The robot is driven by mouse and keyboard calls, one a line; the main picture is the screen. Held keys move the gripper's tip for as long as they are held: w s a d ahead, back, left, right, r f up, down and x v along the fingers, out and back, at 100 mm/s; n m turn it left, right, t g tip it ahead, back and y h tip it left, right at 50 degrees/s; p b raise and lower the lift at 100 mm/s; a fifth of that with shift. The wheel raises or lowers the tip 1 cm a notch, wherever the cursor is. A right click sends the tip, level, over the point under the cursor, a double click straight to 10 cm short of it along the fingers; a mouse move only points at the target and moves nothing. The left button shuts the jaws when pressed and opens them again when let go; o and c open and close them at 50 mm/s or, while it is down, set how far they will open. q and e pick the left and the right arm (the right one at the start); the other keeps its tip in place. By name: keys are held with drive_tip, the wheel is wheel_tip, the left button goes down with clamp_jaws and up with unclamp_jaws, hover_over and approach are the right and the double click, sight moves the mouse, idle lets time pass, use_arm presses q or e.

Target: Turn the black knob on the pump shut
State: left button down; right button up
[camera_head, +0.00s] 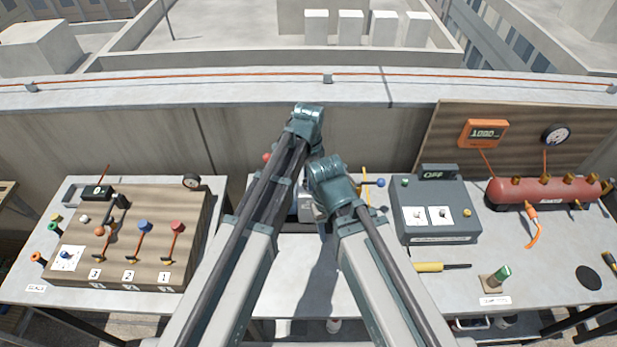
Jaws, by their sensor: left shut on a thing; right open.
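The pump (305,208) seems to be the grey-blue unit in the middle of the bench, mostly covered by my two arms. Its black knob is hidden, so I cannot tell how it is turned. My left gripper (314,148) points down over the middle of the bench at the far side. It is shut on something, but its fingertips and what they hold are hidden. My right gripper (330,188) is lower in the picture, just nearer than the left one and close beside it. It is open, with its fingers mostly hidden by its own wrist.
A wooden panel with levers (130,235) stands on the left. A grey control box (435,212) is right of the arms, with a yellow-handled tool (430,267) in front. A red tank (540,192) stands further right. The bench front between them is mostly clear.

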idle(0.4)
use_arm(q)
drive_tip(key=shift+c, duration=2.2)
unclamp_jaws()
drive_tip(key=shift+r, duration=0.1)
wheel_tip(320, 180, up, 14)
drive_tip(key=p, duration=1.4)
drive_tip(key=shift+f, duration=0.2)
